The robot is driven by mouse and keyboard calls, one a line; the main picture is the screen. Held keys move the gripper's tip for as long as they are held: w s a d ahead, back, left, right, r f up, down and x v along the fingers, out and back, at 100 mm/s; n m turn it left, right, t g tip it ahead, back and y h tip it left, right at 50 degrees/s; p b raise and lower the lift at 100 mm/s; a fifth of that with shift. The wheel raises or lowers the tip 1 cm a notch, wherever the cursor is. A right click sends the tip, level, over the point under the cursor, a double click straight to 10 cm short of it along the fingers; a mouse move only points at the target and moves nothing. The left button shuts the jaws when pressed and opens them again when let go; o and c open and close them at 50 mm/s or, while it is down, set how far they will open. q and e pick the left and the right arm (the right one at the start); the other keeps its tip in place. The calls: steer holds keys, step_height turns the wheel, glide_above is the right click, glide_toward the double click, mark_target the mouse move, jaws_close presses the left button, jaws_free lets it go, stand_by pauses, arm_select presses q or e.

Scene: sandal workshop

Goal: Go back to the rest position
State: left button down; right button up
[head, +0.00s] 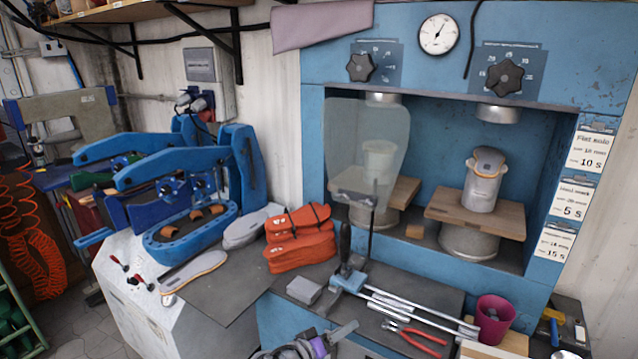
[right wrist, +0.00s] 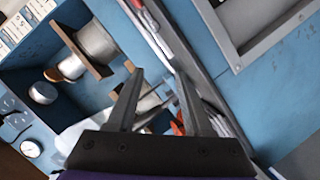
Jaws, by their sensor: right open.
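My right gripper (head: 340,332) shows small at the bottom middle of the head view, with a purple band behind its fingers. In the right wrist view its two dark fingers (right wrist: 160,75) are spread apart with nothing held between them. It is in front of the blue press cabinet, near the bench's front edge. My left gripper is not in view.
The blue press (head: 310,130) has two bays; a white pot-like form (head: 483,188) stands on the right bay's wooden board (head: 440,205). A clear shield (head: 365,150) hangs before the left bay. Rods, pliers (head: 415,340) and a magenta cup (head: 493,318) crowd the bench front.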

steer(key=s+d+r+g+y+p, duration=0.2)
steer(key=s+d+g+y+p, duration=0.1)
steer(key=s+d, duration=0.55)
steer(key=s+d+r+g+y+p, duration=0.25)
steer(key=s+d, duration=0.35)
steer(key=s, duration=0.5)
steer(key=s+a+y+p, duration=0.1)
steer(key=s+y, duration=0.1)
steer(key=s, duration=0.3)
steer(key=s+f+m+y+p, duration=0.1)
steer(key=s+y, duration=0.1)
steer(key=s, duration=0.3)
steer(key=shift+a+y+p, duration=0.3)
steer(key=shift+a+y, duration=0.05)
steer(key=shift+w, duration=0.1)
